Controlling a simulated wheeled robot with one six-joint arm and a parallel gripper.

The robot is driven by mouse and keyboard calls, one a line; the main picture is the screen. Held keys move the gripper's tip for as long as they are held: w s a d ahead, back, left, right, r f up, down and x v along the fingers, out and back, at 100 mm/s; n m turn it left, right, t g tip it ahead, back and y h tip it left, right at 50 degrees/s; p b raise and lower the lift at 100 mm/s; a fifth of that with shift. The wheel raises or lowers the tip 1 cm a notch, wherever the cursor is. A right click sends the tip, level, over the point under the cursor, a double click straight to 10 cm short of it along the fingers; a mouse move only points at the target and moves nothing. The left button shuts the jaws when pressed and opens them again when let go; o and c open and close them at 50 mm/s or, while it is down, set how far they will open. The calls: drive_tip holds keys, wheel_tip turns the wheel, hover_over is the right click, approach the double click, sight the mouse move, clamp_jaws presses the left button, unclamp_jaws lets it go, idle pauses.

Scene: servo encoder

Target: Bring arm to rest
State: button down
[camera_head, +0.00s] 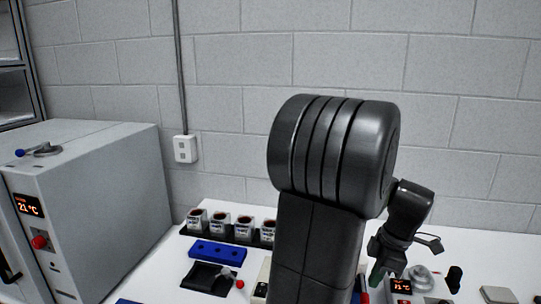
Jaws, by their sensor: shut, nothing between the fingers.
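My dark arm rises through the middle of the head view, with its large ribbed joint in front of the wall. Beyond it, to the right, a smaller wrist joint leads down to my gripper (377,274). The gripper points down over the white table, near a small device with a lit display (401,286). Its fingers look small and close together, with nothing seen held in them. The arm's thick link hides the middle of the table.
A grey oven-like box (95,195) with a 21 °C display stands at left. Several cups sit in a black rack (246,238). A blue block (217,251) and a black tray (207,279) lie in front. A grey block wall (240,60) closes the back.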

drive_tip(key=r, duration=0.4)
drive_tip(key=d+r, duration=0.1)
drive_tip(key=shift+s+d+r, duration=0.1)
drive_tip(key=shift+s+r, duration=0.15)
drive_tip(key=shift+r, duration=0.15)
